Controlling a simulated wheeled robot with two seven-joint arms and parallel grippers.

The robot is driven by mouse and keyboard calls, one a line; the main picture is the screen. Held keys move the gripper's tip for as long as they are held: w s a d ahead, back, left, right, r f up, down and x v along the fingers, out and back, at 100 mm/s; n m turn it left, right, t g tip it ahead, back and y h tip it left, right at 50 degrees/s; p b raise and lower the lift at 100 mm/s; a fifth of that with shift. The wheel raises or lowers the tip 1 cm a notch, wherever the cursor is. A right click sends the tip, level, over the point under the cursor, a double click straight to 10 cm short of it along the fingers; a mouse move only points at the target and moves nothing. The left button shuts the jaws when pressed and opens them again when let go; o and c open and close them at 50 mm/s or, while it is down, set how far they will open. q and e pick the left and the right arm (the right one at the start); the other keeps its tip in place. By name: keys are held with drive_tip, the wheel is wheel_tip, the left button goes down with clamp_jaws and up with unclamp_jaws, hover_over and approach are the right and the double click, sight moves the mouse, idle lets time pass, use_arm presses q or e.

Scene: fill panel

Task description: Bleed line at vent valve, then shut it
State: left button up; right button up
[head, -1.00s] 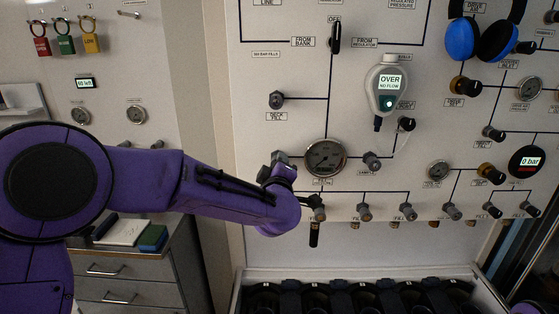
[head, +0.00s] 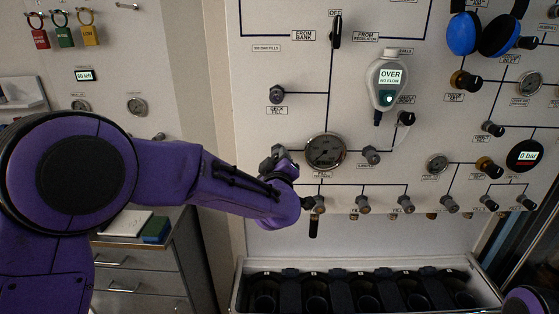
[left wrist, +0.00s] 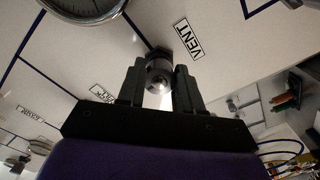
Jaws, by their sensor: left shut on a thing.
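The vent valve's grey knob shows in the left wrist view (left wrist: 159,75), beside a white VENT label (left wrist: 188,40). My left gripper (left wrist: 160,88) has a finger on each side of the knob and is shut on it. My forearm and wrist come in from the left. How far the valve is turned cannot be told. My right gripper is out of view.
A hanging meter (head: 387,82) reads OVER, NO FLOW. A round display (head: 525,155) reads 0 bar. Several knobs continue rightward along the row. Blue ear defenders (head: 462,37) hang at upper right. A dark-slotted rack (head: 240,292) stands below the panel, with drawers (head: 138,284) at left.

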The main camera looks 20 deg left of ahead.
use_arm(q)
drive_tip(key=o, duration=1)
drive_tip(key=shift+o, duration=0.2)
drive_tip(key=b+v, duration=0.3)
drive_tip(key=v, duration=0.7)
drive_tip(key=shift+s, duration=0.25)
drive_tip(key=shift+d, duration=0.1)
